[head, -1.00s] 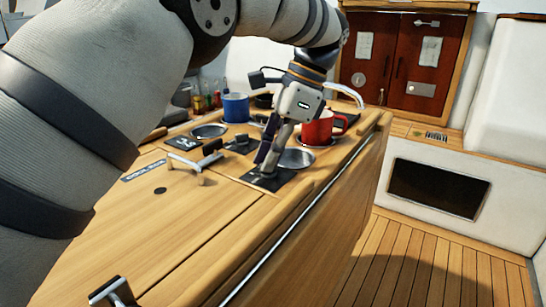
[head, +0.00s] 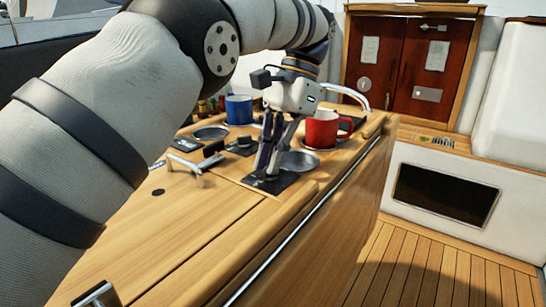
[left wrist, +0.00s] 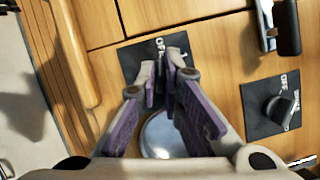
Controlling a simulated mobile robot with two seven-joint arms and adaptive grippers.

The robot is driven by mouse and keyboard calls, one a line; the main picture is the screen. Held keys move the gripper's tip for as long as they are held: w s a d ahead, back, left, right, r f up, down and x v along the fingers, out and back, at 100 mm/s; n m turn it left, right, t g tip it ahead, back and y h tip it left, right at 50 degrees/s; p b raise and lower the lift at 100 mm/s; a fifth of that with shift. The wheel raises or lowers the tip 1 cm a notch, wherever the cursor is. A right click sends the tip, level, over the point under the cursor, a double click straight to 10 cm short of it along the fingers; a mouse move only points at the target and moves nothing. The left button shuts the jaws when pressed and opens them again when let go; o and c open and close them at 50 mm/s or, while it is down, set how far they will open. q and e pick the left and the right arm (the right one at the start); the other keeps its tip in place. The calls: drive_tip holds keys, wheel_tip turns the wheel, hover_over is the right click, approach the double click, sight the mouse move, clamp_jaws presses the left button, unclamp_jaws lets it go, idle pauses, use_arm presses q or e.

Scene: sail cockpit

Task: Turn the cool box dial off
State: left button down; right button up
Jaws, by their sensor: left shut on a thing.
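My left gripper (head: 268,174) points down over a black dial plate (head: 287,184) on the wooden counter, near its right edge. In the left wrist view its purple-padded fingers (left wrist: 170,62) are close together over the same plate (left wrist: 139,54), marked OFF. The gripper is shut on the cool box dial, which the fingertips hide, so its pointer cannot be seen. A second black dial (left wrist: 277,108) on its own plate (left wrist: 257,97) stands apart to the right, also marked OFF. My right gripper is not in view.
A red mug (head: 322,129) stands just behind the gripper in a holder, beside an empty round metal recess (head: 300,162). A blue mug (head: 238,110) stands further back. A metal and black handle (head: 200,164) rises left of the plate.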

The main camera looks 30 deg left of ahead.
use_arm(q)
drive_tip(key=shift+f, duration=0.25)
drive_tip(key=c, duration=1.7)
unclamp_jaws()
drive_tip(key=shift+s, duration=0.1)
drive_tip(key=shift+r, duration=0.15)
